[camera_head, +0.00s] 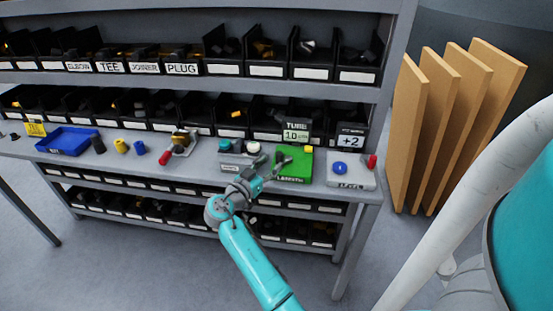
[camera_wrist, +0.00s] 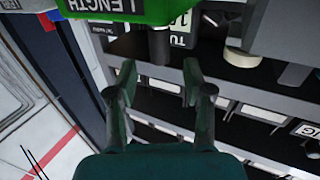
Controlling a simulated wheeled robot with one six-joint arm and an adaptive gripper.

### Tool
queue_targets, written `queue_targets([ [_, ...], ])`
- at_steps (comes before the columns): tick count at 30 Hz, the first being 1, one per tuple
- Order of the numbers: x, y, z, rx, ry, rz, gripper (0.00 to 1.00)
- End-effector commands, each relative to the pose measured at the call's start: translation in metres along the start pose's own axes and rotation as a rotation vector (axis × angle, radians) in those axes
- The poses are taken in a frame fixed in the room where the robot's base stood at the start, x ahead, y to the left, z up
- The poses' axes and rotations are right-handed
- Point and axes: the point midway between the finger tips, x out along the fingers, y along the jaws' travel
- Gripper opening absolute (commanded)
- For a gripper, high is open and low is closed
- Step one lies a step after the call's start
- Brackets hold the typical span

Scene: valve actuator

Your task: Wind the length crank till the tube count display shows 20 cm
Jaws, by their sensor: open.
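The green length unit (camera_head: 298,166), labelled LENGTH, sits on the bench top right of centre; its green edge (camera_wrist: 115,10) crosses the top of the wrist view. A dark cylindrical peg (camera_wrist: 160,46), seemingly the crank handle, shows beside that edge. My gripper (camera_head: 272,165) is at the left side of the green unit. In the wrist view, my open gripper (camera_wrist: 160,72) has its fingertips either side of the peg's line, with the peg just beyond them and no clear contact. The tube display (camera_head: 296,134) stands behind the unit and appears to read 10.
A grey unit with a blue knob (camera_head: 340,168) and red part (camera_head: 372,161) stands to the right, below a +2 sign (camera_head: 350,140). Left are a red-handled device (camera_head: 180,146) and a blue tray (camera_head: 67,141). Brown boards (camera_head: 408,130) lean at the right.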

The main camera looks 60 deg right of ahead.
Motion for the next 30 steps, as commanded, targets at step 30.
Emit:
queue_targets([
  [30, -0.067, -0.030, 0.016, 0.025, -0.070, -0.155, 0.51],
])
